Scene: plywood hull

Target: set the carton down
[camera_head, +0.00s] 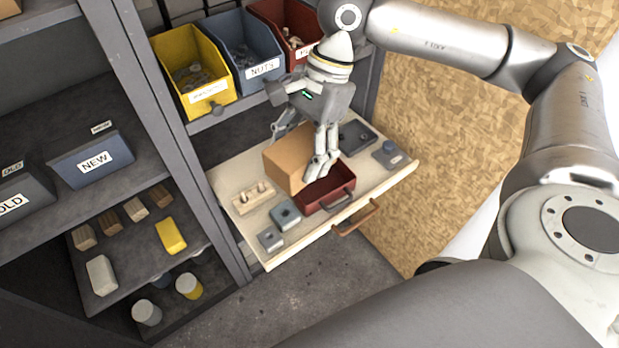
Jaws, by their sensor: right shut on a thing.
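A plain brown carton (284,167) is over the pale wooden drawer board (382,190), beside the red open box (340,184). My right gripper (307,160) comes down from above and is shut on the carton. One finger shows at its right side, over the red box; the other is partly hidden behind the carton. I cannot tell whether the carton's underside touches the board. My left gripper is not in view.
On the board are a pegged wooden block (253,197), two grey square parts (286,214), a dark tray (356,134) and a blue-knobbed part (390,154). Yellow (196,75), blue (246,50) and red bins stand behind. Shelves with blocks are at left.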

